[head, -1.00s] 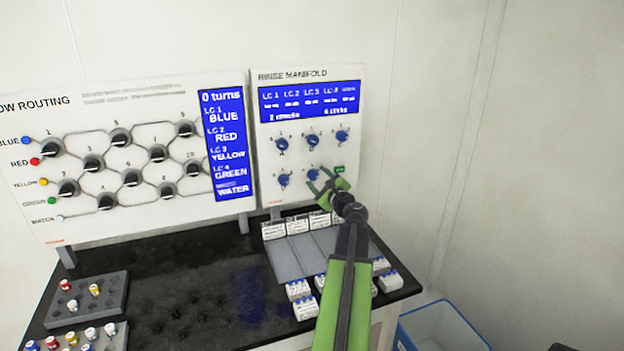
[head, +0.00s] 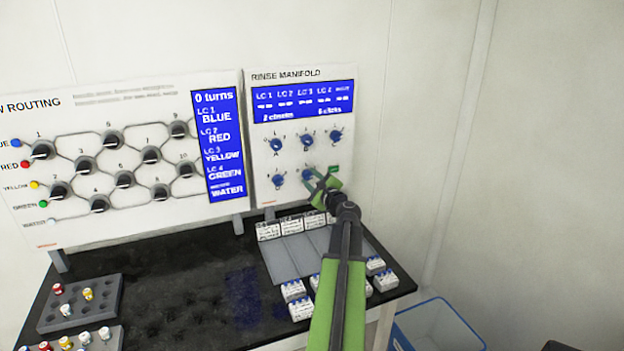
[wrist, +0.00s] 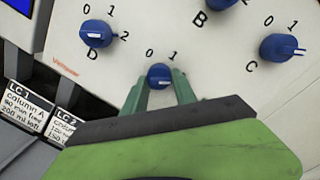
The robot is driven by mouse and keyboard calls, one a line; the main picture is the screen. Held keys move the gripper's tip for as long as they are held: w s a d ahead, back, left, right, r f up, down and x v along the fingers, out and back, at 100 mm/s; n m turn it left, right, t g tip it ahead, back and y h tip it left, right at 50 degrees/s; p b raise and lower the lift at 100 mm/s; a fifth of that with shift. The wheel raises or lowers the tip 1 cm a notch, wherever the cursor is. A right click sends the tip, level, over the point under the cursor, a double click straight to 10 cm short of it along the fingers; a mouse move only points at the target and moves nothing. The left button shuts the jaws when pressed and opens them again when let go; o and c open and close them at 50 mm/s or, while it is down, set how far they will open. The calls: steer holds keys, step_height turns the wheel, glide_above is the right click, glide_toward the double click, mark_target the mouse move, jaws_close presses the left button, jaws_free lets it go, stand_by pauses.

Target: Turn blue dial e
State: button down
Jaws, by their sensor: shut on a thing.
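The blue dial e (head: 307,175) is the lower middle dial on the white rinse manifold panel (head: 310,150). It also shows in the wrist view (wrist: 158,76), with 0 and 1 printed above it and a white mark low on its face. Its own letter is hidden. My green gripper (head: 319,181) reaches the panel from below right. In the wrist view my gripper (wrist: 159,90) has one finger on each side of the dial and is shut on it.
Blue dials D (wrist: 97,33) and C (wrist: 282,47) stand to either side. The flow routing panel (head: 120,205) is left.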

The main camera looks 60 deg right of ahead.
steer(key=n+p, duration=0.1)
steer(key=n, duration=0.4)
steer(key=shift+s+r, duration=0.1)
steer(key=shift+r, duration=0.05)
steer(key=n+g, duration=0.1)
steer(key=n, duration=0.4)
steer(key=shift+a+p, duration=0.1)
steer(key=shift+p, duration=0.25)
steer(key=shift+n, duration=0.3)
steer(key=c, duration=1)
jaws_free()
